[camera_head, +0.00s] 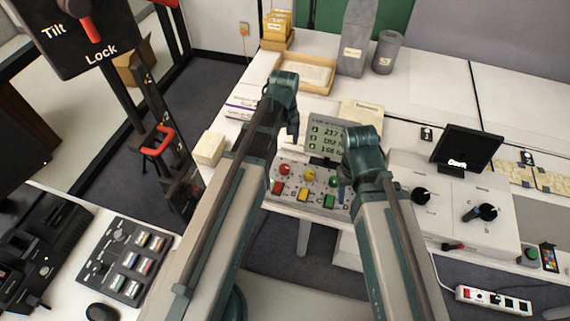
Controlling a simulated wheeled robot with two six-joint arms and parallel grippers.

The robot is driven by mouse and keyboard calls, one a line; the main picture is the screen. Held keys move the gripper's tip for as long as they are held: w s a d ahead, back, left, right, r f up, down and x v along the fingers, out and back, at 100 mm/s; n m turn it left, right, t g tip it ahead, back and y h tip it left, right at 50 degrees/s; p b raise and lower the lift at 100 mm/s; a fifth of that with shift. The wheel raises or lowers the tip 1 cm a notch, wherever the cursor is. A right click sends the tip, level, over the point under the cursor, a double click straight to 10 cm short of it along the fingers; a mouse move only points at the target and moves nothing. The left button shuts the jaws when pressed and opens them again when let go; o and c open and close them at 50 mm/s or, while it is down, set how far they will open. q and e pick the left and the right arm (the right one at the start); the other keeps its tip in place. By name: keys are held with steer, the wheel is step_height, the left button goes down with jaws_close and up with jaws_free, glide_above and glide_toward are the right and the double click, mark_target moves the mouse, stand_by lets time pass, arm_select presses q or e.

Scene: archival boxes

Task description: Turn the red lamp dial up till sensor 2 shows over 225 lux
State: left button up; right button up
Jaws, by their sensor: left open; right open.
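A lamp control panel (268,177) sits near the table's front edge. It has a red dial (284,169), a yellow dial (308,175) and a green dial (333,181), with red, yellow and green buttons below.
A monitor (467,147) and a console with two black knobs (421,195) stand to the right. A cream block (209,148) lies left of the panel. A tray (304,73), a grey box (356,45) and a cylinder (386,51) stand at the back.

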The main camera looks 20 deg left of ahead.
mark_target(284, 167)
arm_select(q)
step_height(284, 167, down, 13)
steer(key=b, duration=1.3)
steer(key=shift+f, duration=0.15)
steer(key=shift+c, duration=0.2)
jaws_close()
